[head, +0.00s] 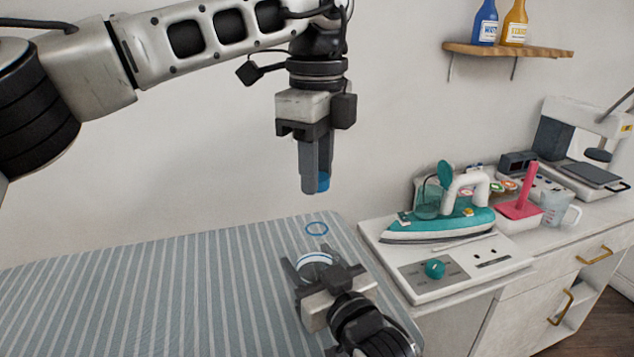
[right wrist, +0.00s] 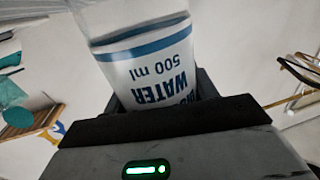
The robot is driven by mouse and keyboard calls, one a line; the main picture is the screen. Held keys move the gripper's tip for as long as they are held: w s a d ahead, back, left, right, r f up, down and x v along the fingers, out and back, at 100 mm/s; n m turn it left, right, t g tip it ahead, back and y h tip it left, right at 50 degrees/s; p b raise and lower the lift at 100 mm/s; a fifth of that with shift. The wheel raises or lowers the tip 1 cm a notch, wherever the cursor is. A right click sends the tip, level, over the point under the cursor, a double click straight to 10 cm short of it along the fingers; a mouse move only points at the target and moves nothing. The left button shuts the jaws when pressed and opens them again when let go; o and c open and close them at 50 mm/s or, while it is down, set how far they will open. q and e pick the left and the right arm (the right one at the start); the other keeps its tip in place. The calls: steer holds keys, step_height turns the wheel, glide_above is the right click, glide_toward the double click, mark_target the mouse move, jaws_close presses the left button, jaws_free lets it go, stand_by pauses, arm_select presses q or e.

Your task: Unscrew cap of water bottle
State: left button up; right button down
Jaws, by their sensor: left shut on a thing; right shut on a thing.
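The water bottle (head: 316,258) stands on the striped board, its clear upper part hard to see against the background. A thin blue ring (head: 317,228) shows at its top. My right gripper (head: 318,270) is shut around the bottle's body. In the right wrist view the bottle (right wrist: 150,68) shows its white label with blue bands, upside down, between the fingers. My left gripper (head: 314,184) points down above the bottle, shut on a blue cap (head: 323,182). The cap is apart from the bottle, with a clear gap below it. The fingers hide part of the cap.
The striped board (head: 120,290) is otherwise bare. To the right, a teal iron (head: 440,228) rests on a white unit with a knob (head: 434,268). A wall shelf (head: 510,49) holds two bottles.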

steer(key=shift+c, duration=1.9)
jaws_free()
steer(key=shift+s, duration=0.1)
steer(key=b+v, duration=0.1)
steer(key=v, duration=1.1)
